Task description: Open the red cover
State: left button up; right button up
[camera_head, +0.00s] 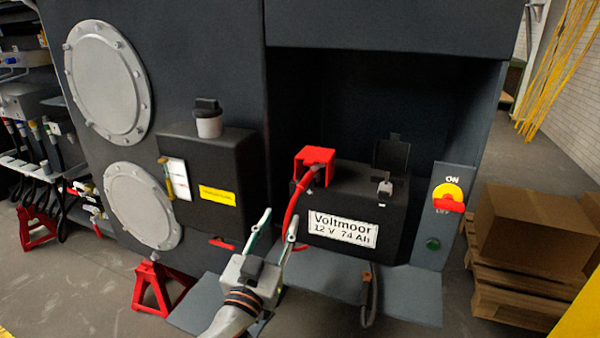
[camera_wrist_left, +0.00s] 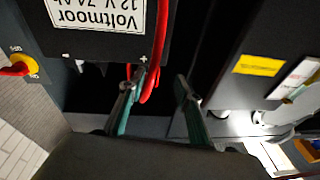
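The red cover (camera_head: 315,155) sits on the left top corner of the black battery (camera_head: 349,197), which has a white Voltmoor label. It looks closed, and the terminal under it is hidden. A red cable (camera_head: 291,212) runs from it down the battery's front. My left gripper (camera_head: 280,218) is open and empty, in front of and below the cover, left of the label. In the left wrist view its fingers (camera_wrist_left: 158,90) are apart, and the red cable (camera_wrist_left: 160,45) passes close to one fingertip; I cannot tell whether they touch. The cover is not seen there. My right gripper is not in view.
A black cover (camera_head: 392,156) stands raised behind the other terminal (camera_head: 384,188). A yellow and red switch (camera_head: 448,197) is on the right panel. A black box with a capped neck (camera_head: 208,120) stands left of the bay. A dark cable (camera_head: 369,295) hangs below the battery.

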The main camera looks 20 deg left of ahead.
pick_arm(q)
jog(key=t+h, duration=0.2)
send_near(307, 165)
jog(key=p+x, duration=0.1)
jog(key=x, duration=0.7)
jog(key=shift+w+d, duration=0.1)
jog(key=shift+w, duration=0.1)
grip_shut()
